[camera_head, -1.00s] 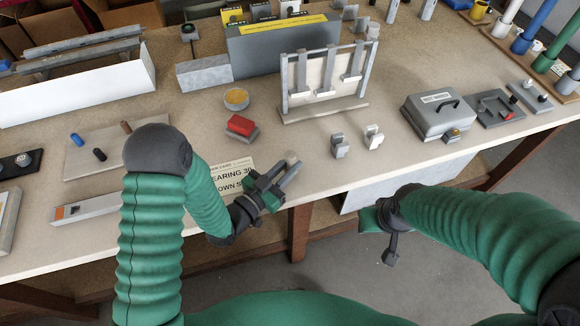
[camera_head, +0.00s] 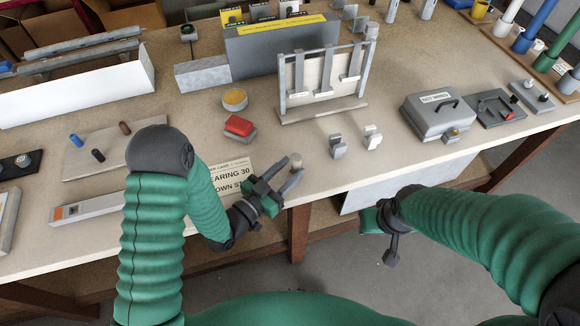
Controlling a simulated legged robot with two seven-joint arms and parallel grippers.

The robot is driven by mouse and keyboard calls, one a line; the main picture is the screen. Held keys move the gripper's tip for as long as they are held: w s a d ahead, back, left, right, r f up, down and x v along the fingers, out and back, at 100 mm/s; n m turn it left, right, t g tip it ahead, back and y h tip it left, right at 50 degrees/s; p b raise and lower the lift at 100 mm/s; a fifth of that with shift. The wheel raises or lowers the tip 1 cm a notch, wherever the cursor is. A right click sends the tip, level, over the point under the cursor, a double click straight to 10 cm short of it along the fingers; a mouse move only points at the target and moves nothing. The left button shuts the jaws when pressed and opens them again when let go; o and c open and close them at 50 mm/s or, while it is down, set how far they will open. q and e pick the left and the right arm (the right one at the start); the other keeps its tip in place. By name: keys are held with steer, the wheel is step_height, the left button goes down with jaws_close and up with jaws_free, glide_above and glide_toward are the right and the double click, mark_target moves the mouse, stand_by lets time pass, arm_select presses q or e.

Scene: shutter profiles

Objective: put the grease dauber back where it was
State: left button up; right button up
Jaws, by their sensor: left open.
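A small beige-grey cylinder (camera_head: 296,160) stands on the table near its front edge; it may be the grease dauber, but it is too small to tell. My left gripper (camera_head: 289,170) is open, its two fingers spread on the near side of the cylinder. Whether a finger touches it I cannot tell.
A printed card (camera_head: 232,173) lies left of my left gripper. A red-topped block (camera_head: 239,126) and an orange-topped round tin (camera_head: 235,99) sit behind it. A rack with hanging strips (camera_head: 325,85), two small grey clips (camera_head: 338,146) and a grey case (camera_head: 437,115) stand further right.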

arm_select(q)
steer(key=b+v, duration=0.1)
steer(key=v, duration=0.5)
steer(key=shift+s+a+f, duration=0.1)
steer(key=shift+s, duration=0.25)
steer(key=v, duration=0.4)
steer(key=shift+a, duration=0.4)
steer(key=shift+d, duration=0.2)
steer(key=shift+d, duration=0.15)
steer(key=shift+s, duration=0.1)
